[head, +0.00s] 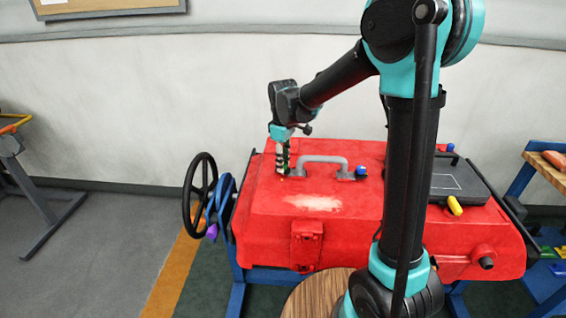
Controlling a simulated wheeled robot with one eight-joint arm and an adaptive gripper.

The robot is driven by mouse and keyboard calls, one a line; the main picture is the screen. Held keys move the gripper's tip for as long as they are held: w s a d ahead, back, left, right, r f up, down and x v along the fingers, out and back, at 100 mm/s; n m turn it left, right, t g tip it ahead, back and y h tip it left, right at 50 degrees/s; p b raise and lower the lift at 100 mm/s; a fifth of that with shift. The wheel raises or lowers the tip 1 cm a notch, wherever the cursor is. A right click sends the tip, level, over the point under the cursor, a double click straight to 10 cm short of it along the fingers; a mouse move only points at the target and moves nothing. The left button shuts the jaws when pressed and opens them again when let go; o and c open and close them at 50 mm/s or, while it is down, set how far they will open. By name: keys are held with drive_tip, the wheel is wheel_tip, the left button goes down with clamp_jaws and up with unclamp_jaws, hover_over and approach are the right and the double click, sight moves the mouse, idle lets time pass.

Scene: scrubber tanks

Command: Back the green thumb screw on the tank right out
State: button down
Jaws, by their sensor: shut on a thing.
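The red tank (265,215) stands in the middle of the head view, with a grey handle (322,159) on its top. My gripper (283,170) points straight down at the tank top, just left of the handle. Its fingers are shut on the green thumb screw, which they mostly hide; only small bits of green show between them. I cannot tell how far the screw stands out of the tank.
A blue knob (361,171) sits right of the handle. A dark panel (458,181) with a yellow grip (454,205) lies on the tank's right part. A black handwheel (200,195) stands at the left end. My arm hides part of the tank.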

drive_tip(key=n, duration=0.4)
drive_tip(key=shift+n, duration=0.3)
drive_tip(key=n, duration=0.5)
drive_tip(key=shift+n, duration=0.3)
drive_tip(key=n, duration=0.9)
drive_tip(key=shift+n, duration=0.3)
drive_tip(key=c, duration=1.2)
unclamp_jaws()
